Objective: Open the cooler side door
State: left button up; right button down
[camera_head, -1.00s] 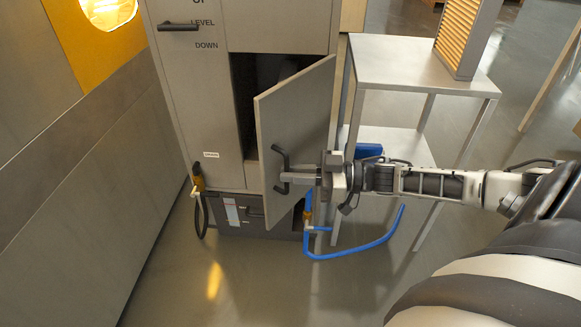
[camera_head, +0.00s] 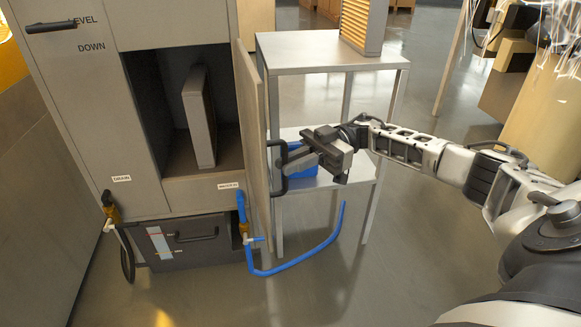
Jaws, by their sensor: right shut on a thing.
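The cooler side door (camera_head: 258,135) stands swung wide open on the right side of the grey cooler cabinet (camera_head: 78,130), seen nearly edge-on. Its dark bar handle (camera_head: 277,172) is on the face turned to the right. My right gripper (camera_head: 287,163) comes in from the right and is shut on the handle. The opening shows the inside of the cabinet, with a pale upright panel (camera_head: 200,117) standing in it. My left gripper is not in view.
A metal shelf table (camera_head: 300,52) stands just right of the door, with a slatted filter (camera_head: 362,25) on top and a blue object (camera_head: 300,165) on its lower shelf. A blue hose (camera_head: 300,268) curves over the floor. A dark drawer-like tank (camera_head: 190,240) sits below the opening.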

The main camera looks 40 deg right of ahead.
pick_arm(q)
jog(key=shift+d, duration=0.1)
pick_arm(e)
jog(key=shift+w+d+r+t, duration=0.2)
jog(key=shift+w+d+t, duration=0.1)
jog(key=shift+d, duration=0.1)
